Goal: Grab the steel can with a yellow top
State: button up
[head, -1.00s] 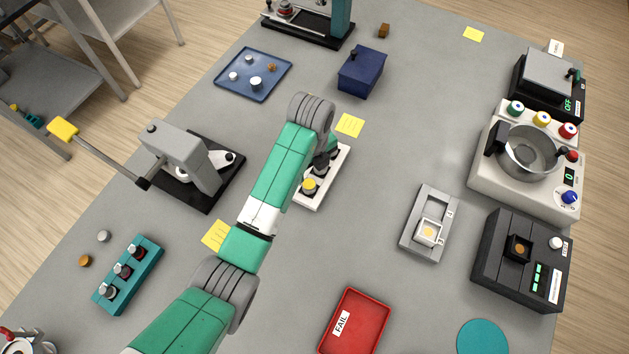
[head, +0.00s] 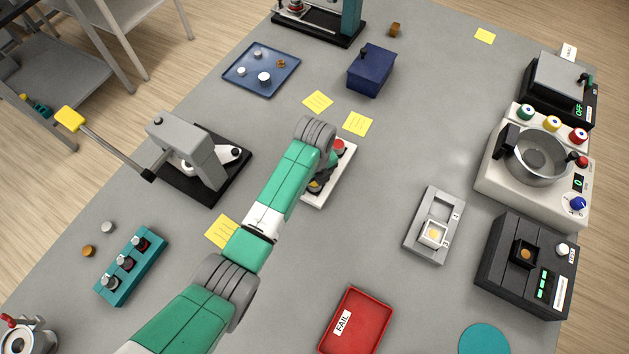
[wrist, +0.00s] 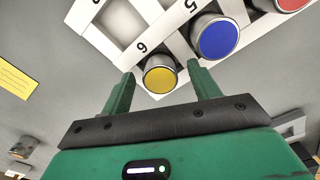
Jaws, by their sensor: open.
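The steel can with a yellow top (wrist: 160,76) stands in the numbered white rack (wrist: 111,38), by the label 6. My gripper (wrist: 162,84) is open, with its two green fingers on either side of the can in the wrist view; I cannot tell whether they touch it. In the head view my gripper (head: 321,178) is over the near end of the white rack (head: 344,176) and covers most of the yellow top (head: 315,186).
A blue-topped can (wrist: 218,38) stands close to my right finger, and a red-topped can (head: 338,146) is at the rack's far end. The grey press (head: 190,160) stands left of my arm. The table between the rack and the grey holder (head: 422,245) is clear.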

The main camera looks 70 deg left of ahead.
jog(key=c, duration=1.2)
jog(key=shift+o, duration=0.2)
jog(key=shift+r, duration=0.15)
